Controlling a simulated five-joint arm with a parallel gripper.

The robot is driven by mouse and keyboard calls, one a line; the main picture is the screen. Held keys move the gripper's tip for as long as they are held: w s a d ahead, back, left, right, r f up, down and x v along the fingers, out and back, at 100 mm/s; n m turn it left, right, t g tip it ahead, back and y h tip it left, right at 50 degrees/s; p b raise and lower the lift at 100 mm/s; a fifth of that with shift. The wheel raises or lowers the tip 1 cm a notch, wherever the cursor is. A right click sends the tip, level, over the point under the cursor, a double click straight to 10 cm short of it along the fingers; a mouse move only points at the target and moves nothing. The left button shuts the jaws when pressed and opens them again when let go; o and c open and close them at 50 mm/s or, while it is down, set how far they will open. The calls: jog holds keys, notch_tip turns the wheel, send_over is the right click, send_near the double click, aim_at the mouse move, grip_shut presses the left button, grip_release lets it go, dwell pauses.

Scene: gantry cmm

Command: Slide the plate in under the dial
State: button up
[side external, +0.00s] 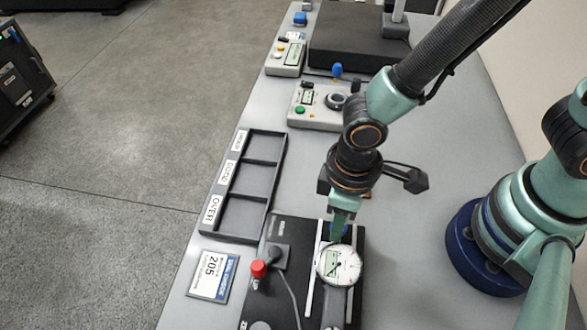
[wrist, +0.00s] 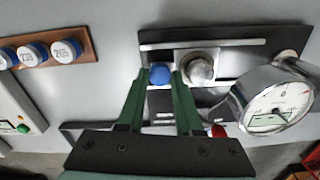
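The plate (wrist: 212,54) is a small pale square with a round metal part (wrist: 201,70) on it and a blue knob (wrist: 160,74) beside it, in the wrist view. It lies on a dark base (side external: 368,256) between light rails (side external: 315,268). My gripper (wrist: 161,72) has its green fingers on both sides of the blue knob, which fills the gap between them. In the side view, my gripper (side external: 340,236) reaches down just behind the dial (side external: 339,265) and hides most of the plate. The dial also shows to the right of the plate in the wrist view (wrist: 277,106).
A red button (side external: 258,268) with a cable stands left of the dial. A sign reading 205 (side external: 213,275) and a three-compartment tray (side external: 206,236) lie further left. A control box (side external: 316,119) stands behind. A wooden rack (wrist: 82,38) holds blue-rimmed pieces.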

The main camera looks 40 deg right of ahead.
jog(key=shift+o, duration=0.8)
jog(key=shift+r, duration=0.15)
notch_tip(320, 180, up, 12)
jog(key=shift+o, duration=1.4)
notch_tip(320, 180, down, 12)
jog(key=m, duration=1.4)
